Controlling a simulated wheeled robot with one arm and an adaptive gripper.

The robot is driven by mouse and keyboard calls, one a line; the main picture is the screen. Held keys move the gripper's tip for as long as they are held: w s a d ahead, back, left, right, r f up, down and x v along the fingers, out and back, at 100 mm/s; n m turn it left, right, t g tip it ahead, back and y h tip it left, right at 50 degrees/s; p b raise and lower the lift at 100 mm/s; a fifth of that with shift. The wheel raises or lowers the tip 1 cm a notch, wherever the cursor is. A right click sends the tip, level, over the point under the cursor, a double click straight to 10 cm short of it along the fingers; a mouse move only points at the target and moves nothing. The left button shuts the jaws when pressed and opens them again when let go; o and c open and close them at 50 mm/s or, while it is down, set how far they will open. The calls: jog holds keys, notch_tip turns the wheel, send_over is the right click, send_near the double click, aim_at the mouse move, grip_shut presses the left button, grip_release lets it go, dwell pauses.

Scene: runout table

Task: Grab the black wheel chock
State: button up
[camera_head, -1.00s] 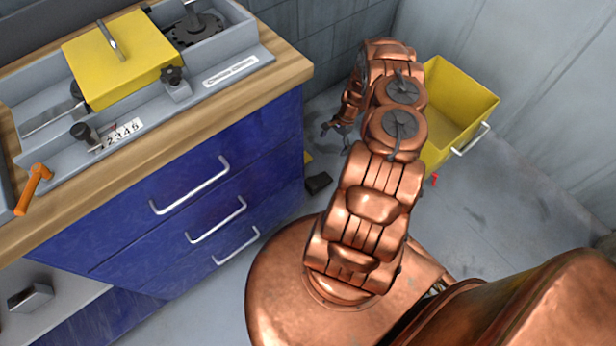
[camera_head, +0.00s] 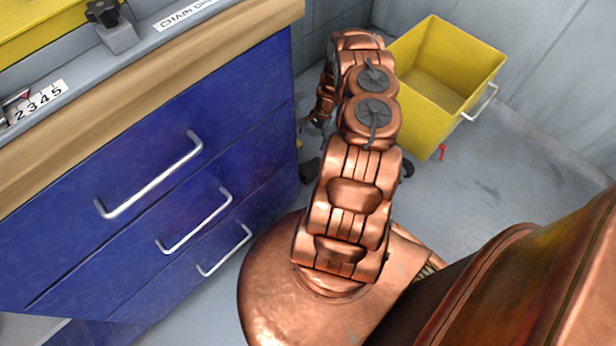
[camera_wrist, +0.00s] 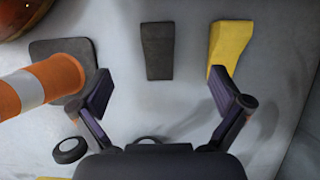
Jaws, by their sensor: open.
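The black wheel chock (camera_wrist: 157,50) lies on the floor in the wrist view, a dark block just beyond the space between my fingers. In the head view the chock (camera_head: 310,171) shows beside the blue cabinet, partly behind my arm. My gripper (camera_wrist: 167,92) is open and empty, with its fingers spread to either side of the chock's line and not touching it. In the head view my gripper (camera_head: 312,122) is small and partly hidden by the arm.
A yellow chock (camera_wrist: 229,46) lies right of the black one, near the right finger. An orange-and-white cone (camera_wrist: 42,86) with a dark base lies at left. A yellow bin (camera_head: 408,110) stands behind my arm; the blue cabinet (camera_head: 150,150) is at left.

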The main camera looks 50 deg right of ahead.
jog(key=b, duration=1.1)
send_over(311, 166)
jog(key=d, duration=0.1)
jog(key=f, duration=1.3)
jog(key=shift+w, duration=0.3)
jog(key=shift+b+x, duration=0.55)
jog(key=shift+x, duration=0.9)
jog(key=shift+s+d+b+x, duration=0.15)
jog(key=shift+b+x, duration=0.3)
jog(key=shift+x, duration=0.35)
jog(key=shift+s+d+b+x, duration=0.15)
jog(key=shift+b+x, duration=0.3)
jog(key=shift+x, duration=0.4)
jog(key=shift+s+d+b+x, duration=0.15)
jog(key=shift+b+x, duration=0.3)
jog(key=shift+x, duration=0.35)
jog(key=shift+w+f, duration=0.1)
jog(key=shift+f, duration=0.1)
jog(key=c, duration=1.3)
jog(key=shift+c, duration=0.2)
